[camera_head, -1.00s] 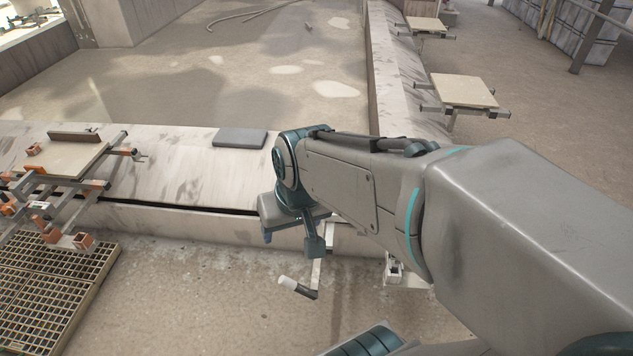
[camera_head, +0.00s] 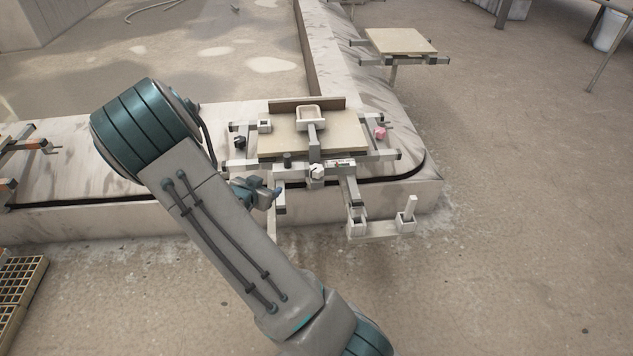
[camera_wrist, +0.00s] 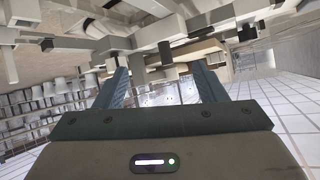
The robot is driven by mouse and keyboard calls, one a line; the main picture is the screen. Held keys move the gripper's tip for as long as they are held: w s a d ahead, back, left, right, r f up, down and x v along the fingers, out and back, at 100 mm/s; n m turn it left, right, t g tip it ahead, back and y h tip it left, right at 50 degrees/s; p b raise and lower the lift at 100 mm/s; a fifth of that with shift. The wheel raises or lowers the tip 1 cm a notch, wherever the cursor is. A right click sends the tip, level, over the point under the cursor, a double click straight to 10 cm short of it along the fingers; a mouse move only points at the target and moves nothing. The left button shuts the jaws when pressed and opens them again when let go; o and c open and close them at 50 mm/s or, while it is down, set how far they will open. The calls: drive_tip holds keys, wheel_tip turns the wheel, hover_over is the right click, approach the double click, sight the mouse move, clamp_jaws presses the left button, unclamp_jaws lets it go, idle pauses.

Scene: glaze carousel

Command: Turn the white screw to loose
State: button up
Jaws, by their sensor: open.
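The white screw (camera_head: 317,171) is a small white knob on the front middle of a clamping fixture (camera_head: 268,160). The fixture carries a beige board (camera_head: 340,135) and stands on the pale ledge. My gripper (camera_head: 274,194) is left of the white screw and a little nearer in the head view, apart from it, partly hidden by my arm. In the wrist view my gripper (camera_wrist: 160,75) shows two blue-grey fingers spread apart with nothing between them. Fixture bars cross the top of that view. I cannot pick out the white screw there.
A pink knob (camera_head: 380,133) is at the fixture's right, a black knob (camera_head: 240,141) at its left and a dark knob (camera_head: 287,158) in front. Bars with a small upright post (camera_head: 408,212) jut out at the front right. Open floor lies right.

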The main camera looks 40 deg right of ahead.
sight(313, 175)
drive_tip(key=s+d+f+m+g+h+b, duration=0.1)
drive_tip(key=s+d+f+m+h+b, duration=0.1)
drive_tip(key=s+d+f+h+b, duration=0.45)
drive_tip(key=shift+h, duration=0.55)
drive_tip(key=x, duration=0.4)
drive_tip(key=w+x, duration=0.1)
drive_tip(key=x, duration=0.4)
drive_tip(key=w+r+x, duration=0.1)
drive_tip(key=x, duration=0.4)
drive_tip(key=shift+w+a+r, duration=0.1)
drive_tip(key=shift+w+a, duration=0.15)
drive_tip(key=shift+n, duration=0.3)
drive_tip(key=c, duration=1)
